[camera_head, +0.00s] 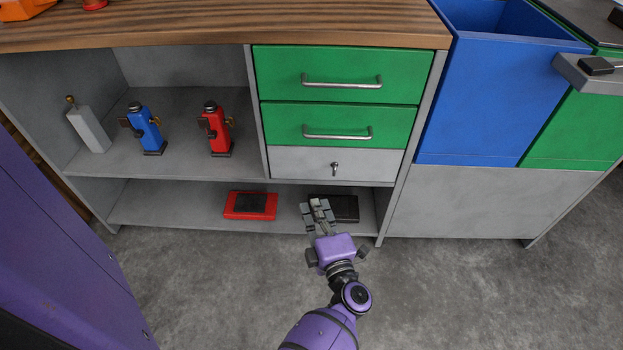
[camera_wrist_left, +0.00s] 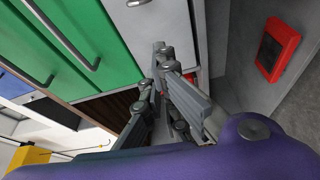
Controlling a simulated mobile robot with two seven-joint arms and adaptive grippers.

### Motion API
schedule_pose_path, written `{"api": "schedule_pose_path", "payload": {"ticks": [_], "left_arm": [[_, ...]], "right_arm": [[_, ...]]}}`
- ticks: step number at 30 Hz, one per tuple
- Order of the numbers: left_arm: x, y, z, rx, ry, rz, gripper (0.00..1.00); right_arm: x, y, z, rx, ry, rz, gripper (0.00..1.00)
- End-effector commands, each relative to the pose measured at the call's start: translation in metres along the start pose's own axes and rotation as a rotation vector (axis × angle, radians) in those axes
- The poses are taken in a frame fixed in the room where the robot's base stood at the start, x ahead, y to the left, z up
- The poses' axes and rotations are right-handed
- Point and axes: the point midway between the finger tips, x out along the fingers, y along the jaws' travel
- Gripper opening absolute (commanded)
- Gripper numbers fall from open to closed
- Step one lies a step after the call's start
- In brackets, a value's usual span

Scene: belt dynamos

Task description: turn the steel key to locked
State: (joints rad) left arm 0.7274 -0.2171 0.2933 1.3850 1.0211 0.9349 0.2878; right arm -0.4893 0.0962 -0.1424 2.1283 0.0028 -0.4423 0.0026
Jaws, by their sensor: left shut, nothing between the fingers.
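The small steel key (camera_head: 335,167) sits in the grey drawer front (camera_head: 300,163), below two green drawers. Its bow hangs roughly downward, but it is too small to read its exact turn. In the left wrist view the key (camera_wrist_left: 136,3) is partly cut off at the top edge, on the pale drawer front (camera_wrist_left: 155,18). My left gripper (camera_head: 318,207) is shut and empty, in front of the low shelf, below the key and apart from it. Its fingers (camera_wrist_left: 160,62) also show in the left wrist view. My right gripper is not in view.
Above are green drawers with bar handles (camera_head: 342,83). The low shelf holds a red device (camera_head: 250,205) and a black one (camera_head: 345,207), partly behind my gripper. Blue (camera_head: 146,131) and red (camera_head: 215,130) figures stand left. A blue bin (camera_head: 490,100) is right. The floor in front is clear.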

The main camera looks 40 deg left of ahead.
Motion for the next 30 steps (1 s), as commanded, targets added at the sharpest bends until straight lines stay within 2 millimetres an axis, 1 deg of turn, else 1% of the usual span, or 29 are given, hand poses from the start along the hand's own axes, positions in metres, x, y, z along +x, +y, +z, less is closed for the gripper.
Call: {"api": "schedule_pose_path", "payload": {"ticks": [2,3,5,6,7,9,11,13,15,17,20,23,26,30], "left_arm": [[-0.002,-0.006,-0.014,0.025,0.005,0.0,0.0],[0.002,-0.009,-0.028,0.051,0.006,0.012,0.0],[0.013,-0.009,-0.058,0.102,-0.001,0.048,0.0],[0.023,-0.005,-0.076,0.13,-0.029,0.076,0.0],[0.03,-0.003,-0.087,0.147,-0.063,0.093,0.0],[0.041,0.004,-0.103,0.162,-0.171,0.119,0.0],[0.045,0.009,-0.107,0.154,-0.281,0.119,0.0],[0.042,0.012,-0.101,0.129,-0.414,0.097,0.0],[0.036,0.013,-0.085,0.08,-0.512,0.062,0.0],[0.03,0.012,-0.072,0.038,-0.558,0.032,0.0],[0.03,0.007,-0.064,0.007,-0.586,0.001,0.0],[0.038,0.006,-0.059,0.001,-0.584,0.0,0.0],[0.052,0.006,-0.049,0.001,-0.584,0.001,0.0],[0.078,0.006,-0.032,0.003,-0.583,0.002,0.0]], "right_arm": [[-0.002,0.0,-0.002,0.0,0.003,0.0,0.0],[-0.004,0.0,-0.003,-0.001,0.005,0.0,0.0],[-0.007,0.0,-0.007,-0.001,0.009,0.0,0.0],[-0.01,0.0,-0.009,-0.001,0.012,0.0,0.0],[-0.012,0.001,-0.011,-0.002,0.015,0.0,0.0],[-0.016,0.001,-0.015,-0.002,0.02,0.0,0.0],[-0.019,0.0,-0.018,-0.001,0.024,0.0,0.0],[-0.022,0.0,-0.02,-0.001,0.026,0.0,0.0],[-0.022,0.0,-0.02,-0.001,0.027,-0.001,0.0],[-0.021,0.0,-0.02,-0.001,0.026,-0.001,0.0],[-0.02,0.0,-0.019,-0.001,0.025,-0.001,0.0],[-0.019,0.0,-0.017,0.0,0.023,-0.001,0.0],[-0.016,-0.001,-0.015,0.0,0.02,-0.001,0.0],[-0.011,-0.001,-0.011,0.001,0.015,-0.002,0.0]]}}
